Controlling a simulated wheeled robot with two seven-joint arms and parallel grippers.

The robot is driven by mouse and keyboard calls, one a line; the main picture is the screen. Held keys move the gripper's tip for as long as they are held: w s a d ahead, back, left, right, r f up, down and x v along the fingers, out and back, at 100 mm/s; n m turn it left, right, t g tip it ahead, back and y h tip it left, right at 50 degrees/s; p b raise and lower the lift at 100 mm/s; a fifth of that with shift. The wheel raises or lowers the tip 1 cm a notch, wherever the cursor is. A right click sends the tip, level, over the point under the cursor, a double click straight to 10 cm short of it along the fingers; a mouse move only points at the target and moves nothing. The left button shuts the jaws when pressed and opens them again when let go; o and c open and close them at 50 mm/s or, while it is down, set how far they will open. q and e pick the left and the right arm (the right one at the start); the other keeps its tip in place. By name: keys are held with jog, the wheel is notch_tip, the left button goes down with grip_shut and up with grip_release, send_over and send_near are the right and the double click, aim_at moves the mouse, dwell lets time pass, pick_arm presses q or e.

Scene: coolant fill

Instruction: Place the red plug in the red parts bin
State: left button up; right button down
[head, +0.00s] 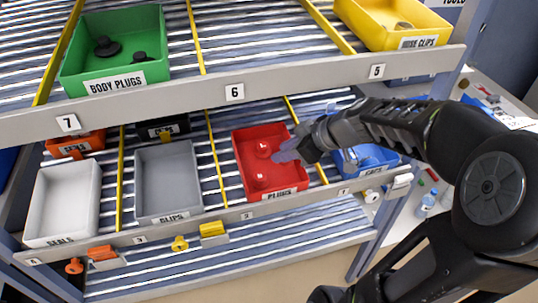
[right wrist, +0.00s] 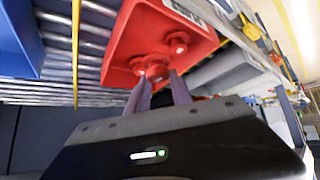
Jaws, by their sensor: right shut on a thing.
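The red parts bin (head: 244,168), labelled PLUGS, stands on the lower roller shelf. It also shows in the right wrist view (right wrist: 128,40). My right gripper (head: 280,155) reaches in over the bin's right wall, fingers pointing into it. In the right wrist view the fingers (right wrist: 158,85) are shut on a red plug (right wrist: 155,70), held at the bin. Whether it touches the bin floor is unclear. My left gripper is not in view.
A grey CLIPS bin (head: 168,212) and a white SEALS bin (head: 48,240) stand to the left. A blue bin (head: 372,160) is close to the right, partly behind my arm. The upper shelf edge (head: 290,85) runs above, with a green bin (head: 80,84) and a yellow bin (head: 435,24).

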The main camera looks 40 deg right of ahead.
aim_at(260, 180)
jog(key=x, duration=0.3)
jog(key=w+r+p+x, duration=0.1)
jog(key=x, duration=0.1)
jog(key=shift+w+a+f, duration=0.15)
jog(key=shift+a+f, duration=0.05)
jog(key=shift+f, duration=0.1)
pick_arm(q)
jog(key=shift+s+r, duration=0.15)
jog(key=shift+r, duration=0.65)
pick_arm(e)
jog(key=shift+f, duration=0.2)
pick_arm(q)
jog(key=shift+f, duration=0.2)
pick_arm(e)
jog(key=shift+f, duration=1.7)
pick_arm(q)
jog(key=shift+b, duration=0.3)
pick_arm(e)
jog(key=shift+f, duration=0.2)
jog(key=c, duration=1.4)
grip_release()
jog(key=shift+c, duration=0.2)
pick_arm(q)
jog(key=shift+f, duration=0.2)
pick_arm(e)
jog(key=shift+r, duration=0.1)
